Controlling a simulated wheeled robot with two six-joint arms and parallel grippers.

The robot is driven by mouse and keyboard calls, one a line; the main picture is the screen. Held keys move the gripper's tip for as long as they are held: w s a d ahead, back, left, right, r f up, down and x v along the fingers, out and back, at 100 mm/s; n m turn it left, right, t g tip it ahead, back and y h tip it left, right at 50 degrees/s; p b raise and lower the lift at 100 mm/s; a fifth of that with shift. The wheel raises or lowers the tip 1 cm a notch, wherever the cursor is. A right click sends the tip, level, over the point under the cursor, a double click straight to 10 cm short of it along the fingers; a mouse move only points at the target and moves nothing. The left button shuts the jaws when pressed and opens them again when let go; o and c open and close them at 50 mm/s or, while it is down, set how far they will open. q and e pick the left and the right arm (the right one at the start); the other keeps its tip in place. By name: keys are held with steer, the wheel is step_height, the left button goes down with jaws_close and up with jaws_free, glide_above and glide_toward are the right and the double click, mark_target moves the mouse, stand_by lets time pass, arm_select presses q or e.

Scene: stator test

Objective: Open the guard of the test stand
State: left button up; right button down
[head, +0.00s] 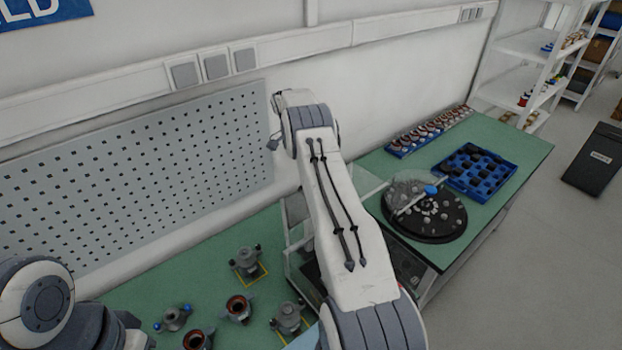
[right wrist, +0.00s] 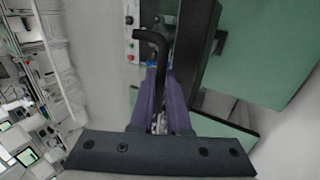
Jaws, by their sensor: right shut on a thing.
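The test stand (head: 296,228) is on the green bench, mostly hidden behind my right arm in the head view. A pale, see-through panel edge, perhaps part of the guard (head: 362,184), shows just right of the arm; I cannot tell how far open it is. In the right wrist view, my right gripper (right wrist: 160,78) is shut on a black bent handle (right wrist: 150,38), which lies between its purple fingers. In the head view this gripper is hidden. My left arm shows at the lower left, but its gripper is out of view.
A black round plate with a clear cover (head: 433,222) and a blue tray (head: 508,183) stand right of the test stand. Several stators and fixtures (head: 238,308) are on the bench to its left. A pegboard (head: 140,180) hangs behind. A control panel (right wrist: 130,32) shows near the handle.

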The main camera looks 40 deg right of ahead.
steer(key=shift+d+f, duration=0.1)
steer(key=c, duration=0.9)
jaws_free()
steer(key=shift+r+b, duration=0.2)
steer(key=shift+b, duration=0.1)
step_height(320, 180, up, 4)
steer(key=b, duration=0.3)
steer(key=shift+s+d+f, duration=0.1)
steer(key=shift+f, duration=0.15)
steer(key=s+d+r+b, duration=0.1)
steer(key=s+r+b, duration=0.1)
steer(key=s, duration=0.1)
steer(key=s+d+r+b, duration=0.2)
steer(key=s, duration=0.1)
steer(key=s+d+r+b, duration=0.1)
steer(key=s+d+r, duration=0.1)
steer(key=s, duration=0.1)
steer(key=shift+s+r+b, duration=0.3)
steer(key=shift+b, duration=0.1)
steer(key=shift+s+r, duration=0.3)
steer(key=shift+s, duration=0.05)
